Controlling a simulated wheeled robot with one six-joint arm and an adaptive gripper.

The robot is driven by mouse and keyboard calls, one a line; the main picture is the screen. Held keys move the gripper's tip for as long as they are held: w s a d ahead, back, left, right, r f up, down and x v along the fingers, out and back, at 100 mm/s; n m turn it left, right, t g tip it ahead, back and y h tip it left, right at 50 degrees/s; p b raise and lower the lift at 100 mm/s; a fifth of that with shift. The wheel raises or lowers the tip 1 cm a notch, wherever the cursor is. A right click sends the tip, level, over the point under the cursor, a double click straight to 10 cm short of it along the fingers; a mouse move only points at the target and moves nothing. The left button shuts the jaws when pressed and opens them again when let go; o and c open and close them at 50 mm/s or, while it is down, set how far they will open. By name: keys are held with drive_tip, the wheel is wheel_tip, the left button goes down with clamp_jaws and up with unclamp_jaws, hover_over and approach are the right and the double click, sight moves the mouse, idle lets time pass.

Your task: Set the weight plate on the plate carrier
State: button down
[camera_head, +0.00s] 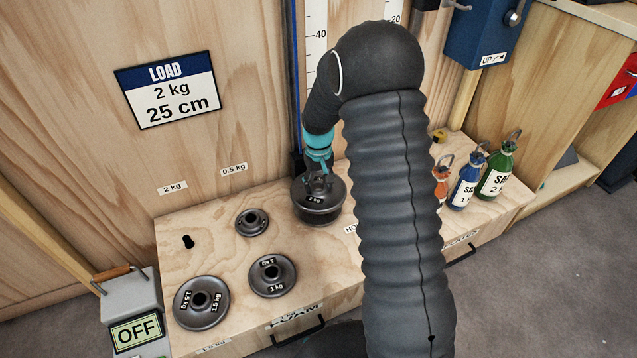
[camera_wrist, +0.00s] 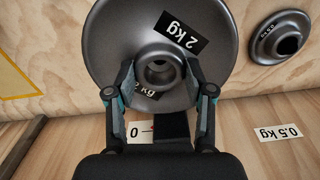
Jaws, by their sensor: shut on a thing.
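The grey weight plate (camera_head: 318,208), marked 2 kg in the wrist view (camera_wrist: 105,50), is at the foot of the upright scale. My gripper (camera_head: 318,172) comes down on it from above. In the wrist view my gripper (camera_wrist: 158,80) has its two fingers closed on the raised hub around the plate's centre hole. A black bracket (camera_wrist: 172,126), which looks like part of the plate carrier, shows beside the plate near a 0 label. The carrier is mostly hidden by the plate and gripper, so I cannot tell whether the plate rests on it.
A small plate (camera_head: 251,222) and two larger plates (camera_head: 273,276) (camera_head: 202,303) sit on the wooden bench (camera_head: 225,315). A dark empty peg or hole (camera_head: 188,242) is by the 2 kg label. Several bottles (camera_head: 495,172) stand at right. A LOAD sign (camera_head: 168,90) reads 2 kg, 25 cm.

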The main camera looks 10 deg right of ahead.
sight(318, 198)
drive_tip(key=shift+w, duration=0.55)
drive_tip(key=shift+f+b, duration=1.8)
drive_tip(key=shift+f, duration=0.95)
drive_tip(key=shift+f+b, duration=0.45)
drive_tip(key=shift+f, duration=0.2)
drive_tip(key=c, duration=0.7)
unclamp_jaws()
drive_tip(key=shift+s, duration=0.1)
drive_tip(key=shift+s+f, duration=0.1)
drive_tip(key=shift+f, duration=0.05)
drive_tip(key=shift+r+p, duration=3.4)
drive_tip(key=shift+r, duration=2.2)
drive_tip(key=shift+s, duration=0.1)
